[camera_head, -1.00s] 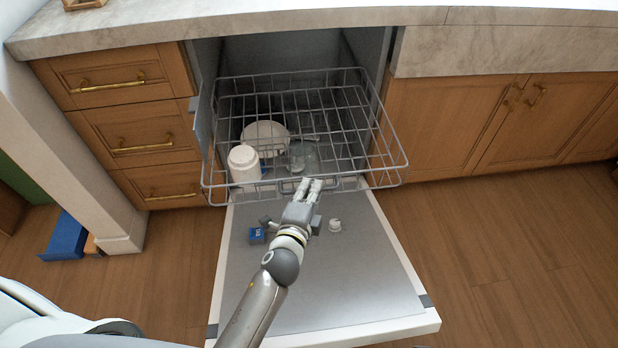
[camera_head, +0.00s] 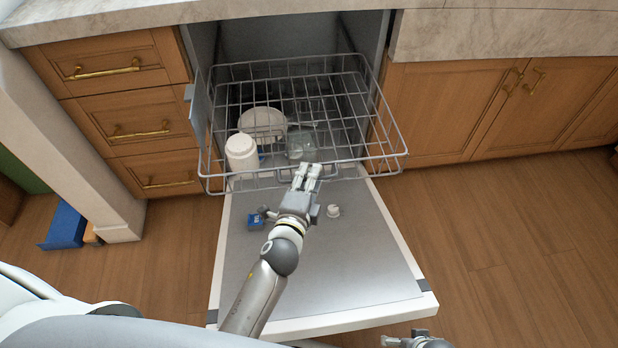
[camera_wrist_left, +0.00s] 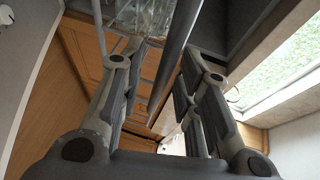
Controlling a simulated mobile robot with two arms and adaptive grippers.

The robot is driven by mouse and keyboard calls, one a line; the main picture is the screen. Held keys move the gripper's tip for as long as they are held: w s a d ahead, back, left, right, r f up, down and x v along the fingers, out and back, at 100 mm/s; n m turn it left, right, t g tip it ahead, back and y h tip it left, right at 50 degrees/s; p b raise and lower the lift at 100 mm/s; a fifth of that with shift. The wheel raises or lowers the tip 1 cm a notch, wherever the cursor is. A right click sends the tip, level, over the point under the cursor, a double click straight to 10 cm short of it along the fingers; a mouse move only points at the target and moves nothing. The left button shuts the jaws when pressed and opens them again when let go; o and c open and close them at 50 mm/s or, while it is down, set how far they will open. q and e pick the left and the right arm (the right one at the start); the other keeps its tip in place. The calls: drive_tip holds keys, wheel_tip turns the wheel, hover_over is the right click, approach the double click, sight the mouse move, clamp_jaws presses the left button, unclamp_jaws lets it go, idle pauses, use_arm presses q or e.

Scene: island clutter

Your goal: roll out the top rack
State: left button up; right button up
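The grey wire rack (camera_head: 397,135) juts out of the dishwasher, with its front part above the open door (camera_head: 365,270). My left gripper (camera_head: 306,172) is at the middle of the rack's front rail. In the left wrist view a grey bar (camera_wrist_left: 172,60) runs between its two fingers (camera_wrist_left: 158,95), which stand apart with a gap. I cannot tell whether either finger touches the bar. A white cup (camera_head: 241,153), a white dish (camera_head: 263,121) and a clear glass (camera_head: 301,145) show among the wires. My right gripper (camera_head: 415,341) shows only partly at the bottom edge.
Wooden drawers (camera_head: 140,130) stand at the left, and cupboards (camera_head: 490,105) at the right. The floor right of the door (camera_head: 500,260) is clear.

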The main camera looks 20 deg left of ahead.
use_arm(q)
drive_tip(key=s+r, duration=0.1)
drive_tip(key=s, duration=0.6)
drive_tip(key=shift+s+r, duration=0.2)
idle(0.4)
